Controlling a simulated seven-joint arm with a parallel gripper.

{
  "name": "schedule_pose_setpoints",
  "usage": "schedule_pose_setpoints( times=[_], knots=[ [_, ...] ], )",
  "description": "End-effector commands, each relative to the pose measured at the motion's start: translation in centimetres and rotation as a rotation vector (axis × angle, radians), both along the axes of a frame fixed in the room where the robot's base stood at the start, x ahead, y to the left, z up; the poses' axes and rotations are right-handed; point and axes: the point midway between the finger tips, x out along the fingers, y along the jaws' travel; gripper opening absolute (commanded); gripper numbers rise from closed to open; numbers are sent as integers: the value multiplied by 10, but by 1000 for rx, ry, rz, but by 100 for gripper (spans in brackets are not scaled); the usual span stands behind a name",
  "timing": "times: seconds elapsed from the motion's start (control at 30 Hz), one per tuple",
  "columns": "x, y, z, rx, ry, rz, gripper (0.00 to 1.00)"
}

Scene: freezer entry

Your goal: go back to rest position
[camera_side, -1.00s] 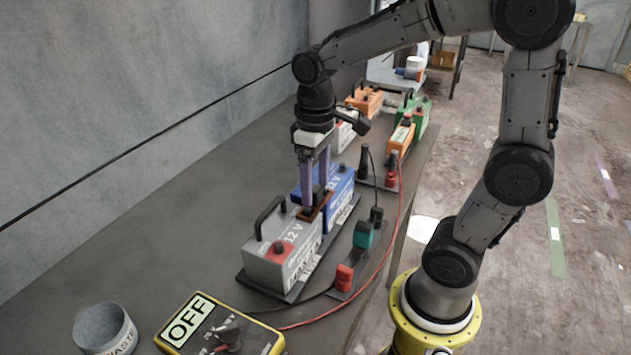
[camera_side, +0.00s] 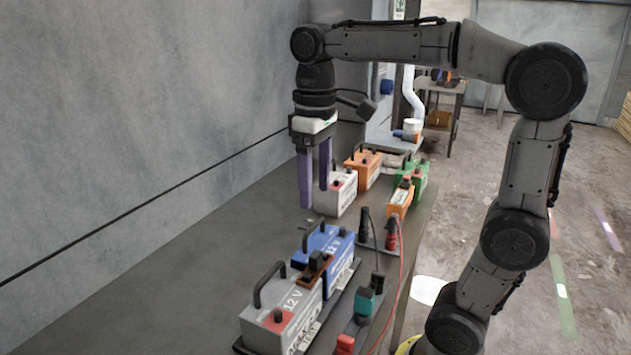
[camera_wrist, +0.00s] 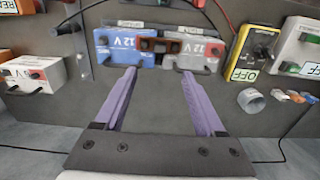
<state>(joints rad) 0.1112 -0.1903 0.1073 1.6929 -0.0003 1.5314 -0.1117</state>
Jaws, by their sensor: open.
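My gripper (camera_side: 316,186) is open and empty, with its two purple fingers pointing down above the table, higher than the batteries. In the wrist view the gripper (camera_wrist: 162,80) shows its fingers spread apart with nothing between them. Below it stand a grey 12 V battery (camera_side: 284,318) and a blue 12 V battery (camera_side: 322,246), side by side. A brown connector piece with a black knob (camera_side: 316,268) lies across the tops where the two meet. It also shows in the wrist view (camera_wrist: 165,46).
A white battery (camera_side: 337,192), orange battery (camera_side: 364,170) and green battery (camera_side: 418,172) stand farther back. Teal (camera_side: 363,305) and red (camera_side: 391,238) plugs with cables lie on the right. A wall is on the left.

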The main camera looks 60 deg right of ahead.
Motion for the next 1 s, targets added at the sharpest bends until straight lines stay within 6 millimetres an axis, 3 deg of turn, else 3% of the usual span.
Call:
schedule_pose_setpoints(
  times=[0.47, 0.57, 0.67, 0.8, 1.0],
  knots=[
    [-2, 2, 7, -1, -13, 6, 72],
    [-15, 6, 16, -5, -48, 18, 72],
    [-41, 13, 14, -8, -85, 37, 72],
    [-78, 22, -8, -13, -191, 51, 72],
    [-109, 29, -56, -10, -353, 44, 72]
  ],
)
